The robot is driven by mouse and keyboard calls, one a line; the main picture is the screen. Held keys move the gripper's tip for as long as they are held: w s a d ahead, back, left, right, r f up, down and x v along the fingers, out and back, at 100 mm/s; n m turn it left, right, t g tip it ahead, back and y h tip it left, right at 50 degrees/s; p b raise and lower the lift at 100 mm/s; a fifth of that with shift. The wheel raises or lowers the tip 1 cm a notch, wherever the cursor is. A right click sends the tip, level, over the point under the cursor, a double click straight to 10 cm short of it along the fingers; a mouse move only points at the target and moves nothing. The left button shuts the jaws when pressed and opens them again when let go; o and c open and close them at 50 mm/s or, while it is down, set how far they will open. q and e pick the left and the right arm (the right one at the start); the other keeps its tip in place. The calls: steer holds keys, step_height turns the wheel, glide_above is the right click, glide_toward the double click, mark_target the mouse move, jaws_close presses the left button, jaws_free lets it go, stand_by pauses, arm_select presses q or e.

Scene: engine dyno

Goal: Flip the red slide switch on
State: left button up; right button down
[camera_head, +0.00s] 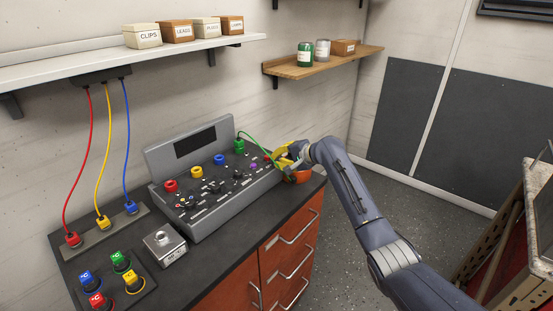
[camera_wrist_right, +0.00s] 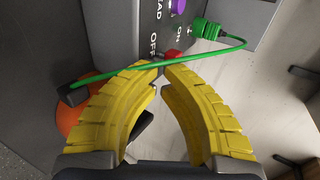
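The red slide switch (camera_wrist_right: 173,56) shows as a small red piece just past my fingertips in the right wrist view, beside the printed words OFF and ON. It is partly hidden, and I cannot tell which position it is in. My right gripper (camera_wrist_right: 163,68) has yellow ribbed fingers with the tips brought together, close to the switch; contact is unclear. Nothing shows between the fingers. In the head view the right gripper (camera_head: 284,158) is at the right end of the grey control console (camera_head: 213,209). My left gripper is not in view.
A green cable (camera_wrist_right: 108,76) runs from a green plug (camera_wrist_right: 205,30) across my fingertips. An orange bowl (camera_head: 302,176) sits below the gripper near the bench edge. A metal box (camera_head: 165,248) and several colored knobs stand left of the console. Shelves hang above.

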steer(key=shift+w+a, duration=0.3)
steer(key=shift+a, duration=0.1)
